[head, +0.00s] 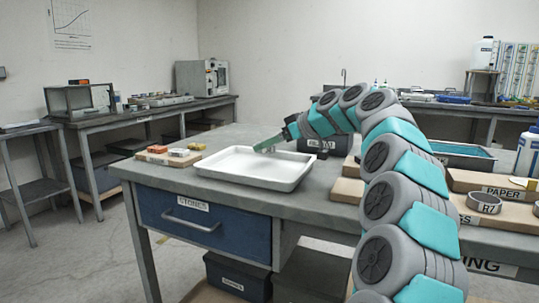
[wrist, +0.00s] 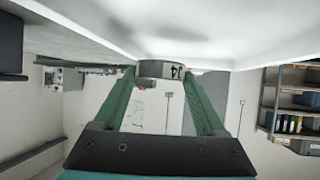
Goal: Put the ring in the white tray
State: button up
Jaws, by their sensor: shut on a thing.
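The white tray (head: 245,182) lies on the grey workbench, left of my arm in the head view. My gripper (head: 266,147) reaches over the tray's back part with its green fingers angled down. In the wrist view, my gripper (wrist: 162,75) is shut on a grey ring (wrist: 155,69), held between the fingertips. The ring bears dark characters that I cannot read surely. The tray's white surface (wrist: 215,25) fills the top of the wrist view, close to the ring; I cannot tell whether they touch. The held ring is not clear in the head view.
Another grey ring marked R7 (head: 484,203) lies on a board at the right. Small orange and white items (head: 179,152) lie on a board left of the tray. A dark bin (head: 325,144) stands behind the tray. A blue drawer (head: 204,221) is below.

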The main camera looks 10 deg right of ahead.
jog(key=shift+f, duration=1.8)
jog(key=shift+f, duration=0.1)
jog(key=o, duration=1.3)
jog(key=b+v, duration=0.1)
jog(key=v, duration=1.1)
